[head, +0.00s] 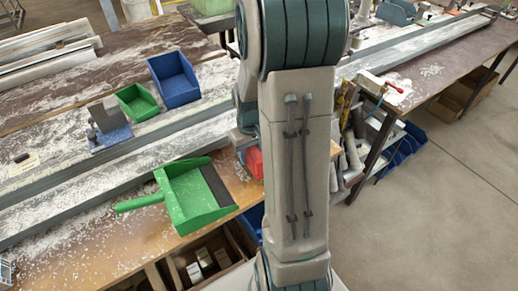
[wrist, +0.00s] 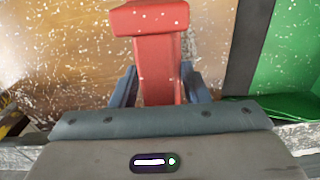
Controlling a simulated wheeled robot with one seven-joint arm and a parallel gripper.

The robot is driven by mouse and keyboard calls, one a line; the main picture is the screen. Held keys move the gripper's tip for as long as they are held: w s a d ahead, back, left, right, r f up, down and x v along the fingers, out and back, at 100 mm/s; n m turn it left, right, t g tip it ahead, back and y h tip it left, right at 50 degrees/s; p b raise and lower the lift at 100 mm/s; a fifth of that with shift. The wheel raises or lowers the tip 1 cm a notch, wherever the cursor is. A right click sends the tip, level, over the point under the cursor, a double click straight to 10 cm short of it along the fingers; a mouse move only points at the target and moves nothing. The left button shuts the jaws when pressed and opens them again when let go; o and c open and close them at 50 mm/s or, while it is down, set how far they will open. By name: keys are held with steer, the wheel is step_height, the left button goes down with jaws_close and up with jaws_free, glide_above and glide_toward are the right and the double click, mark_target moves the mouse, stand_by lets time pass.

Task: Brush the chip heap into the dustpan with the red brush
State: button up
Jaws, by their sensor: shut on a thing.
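The red brush (wrist: 160,60) is upright in the wrist view, with pale flecks on it. My gripper (wrist: 158,88) is shut on its narrow part, a blue-grey finger on each side. In the head view only a bit of the red brush (head: 254,162) shows beside my arm, which hides the gripper's fingers. The green dustpan (head: 188,198) lies at the bench's front edge, its dark lip facing the brush. In the wrist view the dustpan (wrist: 290,60) is at the right, apart from the brush. Pale chips are scattered over the bench; I cannot make out a distinct heap.
A blue bin (head: 173,82) and a small green bin (head: 137,103) stand behind a long metal rail (head: 60,180). A red-handled clamp (head: 380,85) is at the right. Shelves with boxes (head: 200,262) are under the bench. Open floor lies to the right.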

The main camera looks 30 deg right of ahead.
steer(key=shift+a, duration=0.5)
steer(key=shift+a, duration=1)
steer(key=shift+a, duration=1.05)
steer(key=shift+a+b, duration=0.3)
steer(key=shift+a, duration=0.7)
